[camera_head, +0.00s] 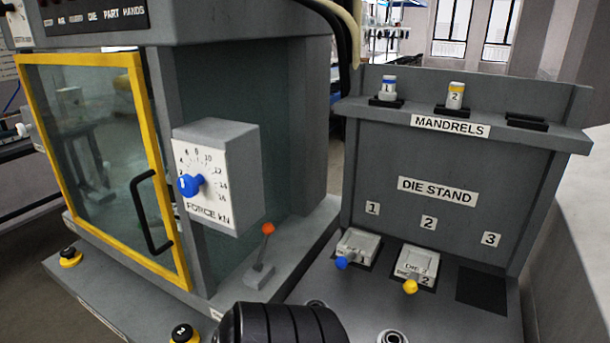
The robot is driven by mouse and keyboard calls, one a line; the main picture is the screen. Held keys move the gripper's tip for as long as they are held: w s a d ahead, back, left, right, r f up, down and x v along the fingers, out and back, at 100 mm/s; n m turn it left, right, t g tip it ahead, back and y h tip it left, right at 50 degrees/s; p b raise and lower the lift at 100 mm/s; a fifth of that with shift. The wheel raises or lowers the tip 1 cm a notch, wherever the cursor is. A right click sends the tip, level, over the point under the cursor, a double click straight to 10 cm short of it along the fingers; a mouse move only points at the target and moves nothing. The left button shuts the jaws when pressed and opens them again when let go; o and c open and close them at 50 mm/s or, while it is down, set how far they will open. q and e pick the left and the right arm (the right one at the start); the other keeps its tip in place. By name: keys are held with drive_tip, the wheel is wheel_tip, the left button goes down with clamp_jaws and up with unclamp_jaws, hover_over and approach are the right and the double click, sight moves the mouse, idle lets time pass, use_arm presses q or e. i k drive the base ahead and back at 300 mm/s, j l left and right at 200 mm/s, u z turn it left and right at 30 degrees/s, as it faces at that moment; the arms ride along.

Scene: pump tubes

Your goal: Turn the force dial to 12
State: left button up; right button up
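The force dial is a blue knob (191,184) on the front of a grey box (217,170) fixed to the press beside its yellow-framed door. A white scale plate behind the knob carries numbers up to 16, with 10 and 12 at the upper right, and the label FORCE kN below. The knob has a small pale mark on its left side; its exact reading is too small to tell. Nothing touches the knob. Neither of my grippers shows in the head view.
An orange-tipped lever (267,229) stands right of the dial box. The door handle (152,212) is to its left. A die stand (437,190) with dies and mandrels is at the right. A black ribbed part, apparently mine, shows at the bottom edge.

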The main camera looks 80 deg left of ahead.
sight(188, 185)
drive_tip(key=u, duration=3.05)
